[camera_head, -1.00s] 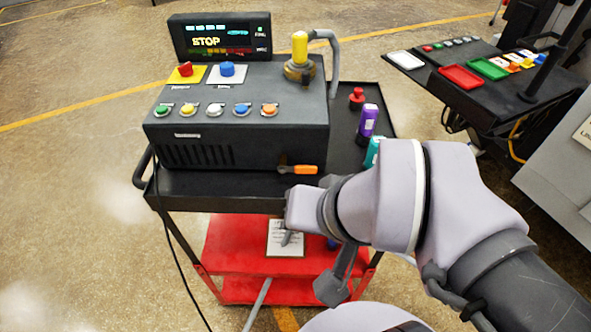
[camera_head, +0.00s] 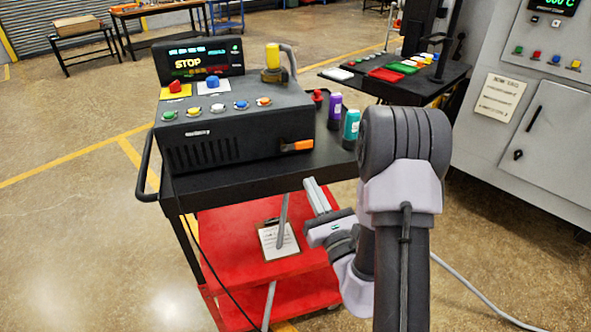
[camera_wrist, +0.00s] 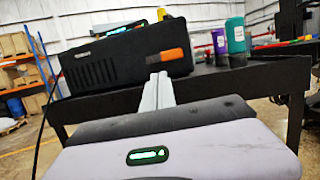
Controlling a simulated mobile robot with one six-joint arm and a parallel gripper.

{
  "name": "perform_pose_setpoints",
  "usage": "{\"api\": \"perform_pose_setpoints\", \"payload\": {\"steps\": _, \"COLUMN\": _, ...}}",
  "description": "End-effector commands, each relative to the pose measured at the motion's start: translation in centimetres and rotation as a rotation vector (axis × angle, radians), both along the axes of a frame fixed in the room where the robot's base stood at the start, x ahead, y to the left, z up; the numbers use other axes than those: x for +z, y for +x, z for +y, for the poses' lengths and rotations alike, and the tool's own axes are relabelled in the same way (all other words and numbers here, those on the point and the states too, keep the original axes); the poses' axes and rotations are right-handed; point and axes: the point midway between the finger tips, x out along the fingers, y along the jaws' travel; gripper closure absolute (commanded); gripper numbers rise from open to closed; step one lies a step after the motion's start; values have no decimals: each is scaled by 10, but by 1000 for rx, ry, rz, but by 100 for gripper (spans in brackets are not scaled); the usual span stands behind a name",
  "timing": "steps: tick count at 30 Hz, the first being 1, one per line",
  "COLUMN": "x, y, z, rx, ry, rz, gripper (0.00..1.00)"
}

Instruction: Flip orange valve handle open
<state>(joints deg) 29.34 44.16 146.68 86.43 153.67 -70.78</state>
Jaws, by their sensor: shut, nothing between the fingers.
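The orange valve handle (camera_head: 297,145) sticks out at the lower right of the front face of the black control box (camera_head: 240,130). It points sideways to the right. In the wrist view the orange handle (camera_wrist: 171,54) shows above and a little beyond the fingertips. My gripper (camera_head: 316,192) is shut and empty, in front of the cart's edge and below the handle. Its closed fingers also show in the wrist view (camera_wrist: 159,82), apart from the handle.
The box stands on a black cart top (camera_head: 250,175) with a red lower shelf (camera_head: 245,245) holding a clipboard (camera_head: 278,240). A purple bottle (camera_head: 334,111) and a teal bottle (camera_head: 351,129) stand right of the box. A grey furnace cabinet (camera_head: 535,120) stands at the right.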

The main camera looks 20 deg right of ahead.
Motion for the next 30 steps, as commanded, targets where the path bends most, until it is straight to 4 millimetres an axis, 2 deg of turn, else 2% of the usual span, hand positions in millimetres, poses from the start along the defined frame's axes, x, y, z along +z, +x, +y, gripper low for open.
{"api": "perform_pose_setpoints", "payload": {"steps": 1, "x": -9, "y": -2, "z": -10, "rx": -38, "ry": 6, "rz": 13, "gripper": 100}}
{"api": "perform_pose_setpoints", "payload": {"steps": 4, "x": -15, "y": -5, "z": -20, "rx": -79, "ry": 10, "rz": 23, "gripper": 100}}
{"api": "perform_pose_setpoints", "payload": {"steps": 15, "x": -14, "y": 0, "z": -20, "rx": -78, "ry": 5, "rz": 16, "gripper": 100}}
{"api": "perform_pose_setpoints", "payload": {"steps": 20, "x": -11, "y": 22, "z": -22, "rx": -77, "ry": 6, "rz": 17, "gripper": 100}}
{"api": "perform_pose_setpoints", "payload": {"steps": 23, "x": 1, "y": 44, "z": -25, "rx": -76, "ry": 9, "rz": 20, "gripper": 100}}
{"api": "perform_pose_setpoints", "payload": {"steps": 30, "x": 8, "y": 82, "z": -30, "rx": -76, "ry": 8, "rz": 21, "gripper": 100}}
